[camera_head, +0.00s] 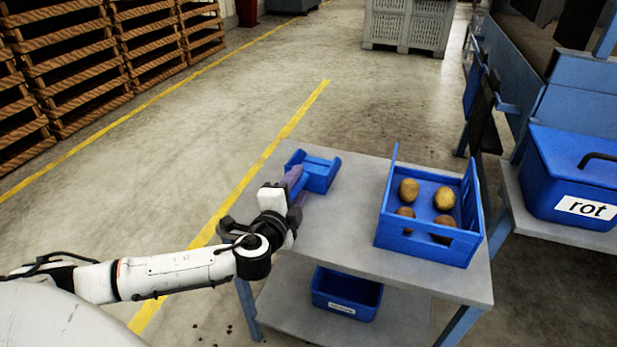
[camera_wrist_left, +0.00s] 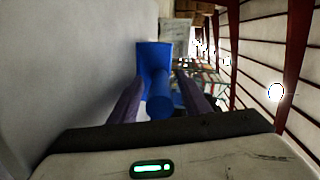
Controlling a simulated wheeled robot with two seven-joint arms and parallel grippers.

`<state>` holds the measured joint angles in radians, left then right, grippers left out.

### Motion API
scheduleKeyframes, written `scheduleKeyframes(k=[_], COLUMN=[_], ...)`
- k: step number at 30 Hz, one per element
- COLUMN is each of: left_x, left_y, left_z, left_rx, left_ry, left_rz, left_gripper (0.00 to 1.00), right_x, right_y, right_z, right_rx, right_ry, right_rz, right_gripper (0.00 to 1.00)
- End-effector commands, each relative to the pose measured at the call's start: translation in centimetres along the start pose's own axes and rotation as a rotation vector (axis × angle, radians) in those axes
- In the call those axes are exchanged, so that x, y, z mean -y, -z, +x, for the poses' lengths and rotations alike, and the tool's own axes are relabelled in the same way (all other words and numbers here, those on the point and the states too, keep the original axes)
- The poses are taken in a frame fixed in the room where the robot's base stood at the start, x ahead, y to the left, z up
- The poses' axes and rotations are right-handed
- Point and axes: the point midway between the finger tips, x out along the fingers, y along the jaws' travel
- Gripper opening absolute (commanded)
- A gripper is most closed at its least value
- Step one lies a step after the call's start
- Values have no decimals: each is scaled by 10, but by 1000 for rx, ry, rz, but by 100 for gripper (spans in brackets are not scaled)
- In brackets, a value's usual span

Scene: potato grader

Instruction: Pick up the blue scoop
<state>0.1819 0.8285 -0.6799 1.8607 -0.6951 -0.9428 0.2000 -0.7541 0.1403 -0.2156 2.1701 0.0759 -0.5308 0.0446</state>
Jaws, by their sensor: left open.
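The blue scoop (camera_head: 318,171) lies on the grey table top near its far left corner. In the left wrist view the scoop (camera_wrist_left: 154,58) is straight ahead, its rounded handle lying between my two fingers. My left gripper (camera_head: 298,186) is at the scoop's near left side, with its jaws open around the handle. In the left wrist view the fingers of my left gripper (camera_wrist_left: 157,95) stand on both sides of the handle; I cannot tell whether either finger touches it. My right gripper is not in view.
A blue crate (camera_head: 412,245) with several potatoes stands on the right of the grey table (camera_head: 345,232). A small blue bin (camera_head: 347,293) sits on the shelf below. A blue bin labelled "rot" (camera_head: 575,175) stands further right. The table's middle is clear.

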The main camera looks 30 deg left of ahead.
Motion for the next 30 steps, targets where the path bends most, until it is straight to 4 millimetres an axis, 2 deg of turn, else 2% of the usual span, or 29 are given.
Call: scheduleKeyframes(k=[4, 5, 12, 22, 30], left_x=[0, 0, 0, 8, 59], left_y=[0, 0, 0, 2, 11], left_z=[0, 0, 0, -2, -10], left_rx=[-1, -1, -1, -2, -3], left_ry=[0, 0, 0, 3, 5], left_rz=[0, 0, 0, -1, -2], left_gripper=[43, 40, 0, 0, 0], right_x=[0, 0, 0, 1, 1], right_y=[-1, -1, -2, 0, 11], right_z=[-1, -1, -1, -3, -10], right_rx=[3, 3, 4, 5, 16], right_ry=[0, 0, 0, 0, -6], right_rz=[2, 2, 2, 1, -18], right_gripper=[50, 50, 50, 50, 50])
